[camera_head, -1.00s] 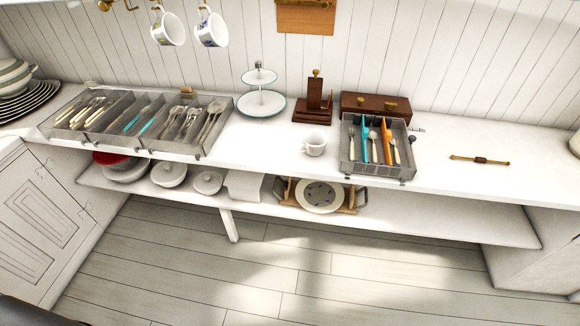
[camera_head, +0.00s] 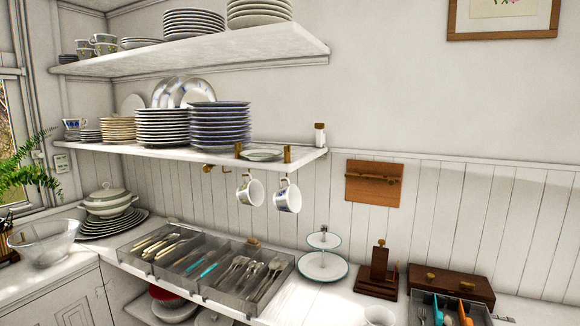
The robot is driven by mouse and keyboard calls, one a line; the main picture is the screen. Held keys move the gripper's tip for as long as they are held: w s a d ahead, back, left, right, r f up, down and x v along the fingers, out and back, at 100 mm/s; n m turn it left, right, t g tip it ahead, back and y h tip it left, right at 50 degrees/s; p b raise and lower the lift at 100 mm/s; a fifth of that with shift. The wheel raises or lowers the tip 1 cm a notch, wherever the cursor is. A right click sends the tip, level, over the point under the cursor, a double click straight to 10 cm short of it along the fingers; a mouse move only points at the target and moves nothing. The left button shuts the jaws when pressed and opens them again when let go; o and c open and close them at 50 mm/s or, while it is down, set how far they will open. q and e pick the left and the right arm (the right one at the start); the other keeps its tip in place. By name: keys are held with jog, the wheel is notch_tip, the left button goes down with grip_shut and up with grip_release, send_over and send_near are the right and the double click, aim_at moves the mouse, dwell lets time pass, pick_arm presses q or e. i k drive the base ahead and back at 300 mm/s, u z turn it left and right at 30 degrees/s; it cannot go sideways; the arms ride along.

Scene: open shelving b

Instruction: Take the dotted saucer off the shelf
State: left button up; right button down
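A single saucer (camera_head: 262,155) lies flat near the right end of the lower wall shelf (camera_head: 290,163), between small brass and wood posts; I cannot make out dots on it from here. A round plate with grey dots showed earlier on the low shelf under the counter, in a wooden rack; that spot is out of the view now. Neither of my grippers is in view.
Tall plate stacks (camera_head: 220,125) stand left of the saucer. Two mugs (camera_head: 287,195) hang under the shelf. On the counter are a cutlery tray (camera_head: 205,268), a tiered stand (camera_head: 323,262) and a wooden box (camera_head: 452,284).

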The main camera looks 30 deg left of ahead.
aim_at(255, 154)
jog(key=z, duration=1.75)
jog(key=i, duration=0.9)
jog(key=u, duration=2.35)
